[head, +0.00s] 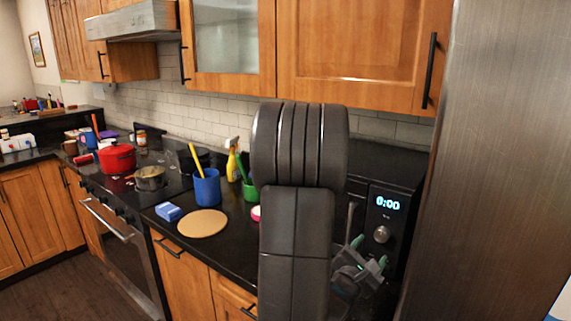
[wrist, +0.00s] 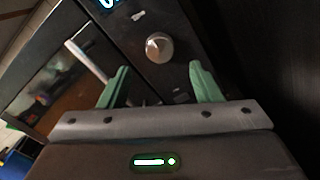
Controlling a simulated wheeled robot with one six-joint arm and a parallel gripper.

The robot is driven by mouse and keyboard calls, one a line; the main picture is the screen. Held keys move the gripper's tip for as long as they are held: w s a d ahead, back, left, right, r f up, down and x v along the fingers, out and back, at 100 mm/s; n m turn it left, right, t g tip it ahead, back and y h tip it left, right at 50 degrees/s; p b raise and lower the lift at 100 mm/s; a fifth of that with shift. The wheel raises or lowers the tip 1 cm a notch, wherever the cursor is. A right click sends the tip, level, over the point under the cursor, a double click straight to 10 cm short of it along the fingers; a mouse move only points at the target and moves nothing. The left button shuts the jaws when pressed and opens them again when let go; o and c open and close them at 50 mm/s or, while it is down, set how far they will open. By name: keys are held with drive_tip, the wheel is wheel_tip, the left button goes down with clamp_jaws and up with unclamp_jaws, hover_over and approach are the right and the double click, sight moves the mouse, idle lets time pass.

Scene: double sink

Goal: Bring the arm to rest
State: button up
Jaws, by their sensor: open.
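My gripper (head: 370,265) is in front of the microwave (head: 392,212), beside my dark arm links. In the wrist view my gripper (wrist: 160,85) shows two green fingers spread apart with nothing between them. The microwave's round knob (wrist: 159,46) appears beyond the gap between the fingers. The microwave's handle (wrist: 88,62) runs diagonally on the left of the wrist view. My arm hides part of the microwave and the counter in the head view.
A black counter (head: 235,240) holds a round board (head: 202,223), a blue cup (head: 207,187), a green cup (head: 250,190) and a blue box (head: 168,211). A red pot (head: 117,158) sits on the stove. A steel fridge (head: 490,170) stands close on the right. Wooden cabinets (head: 365,45) hang above.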

sight(380, 238)
drive_tip(key=p+x, duration=0.1)
drive_tip(key=x, duration=0.5)
drive_tip(key=shift+w+d, duration=0.1)
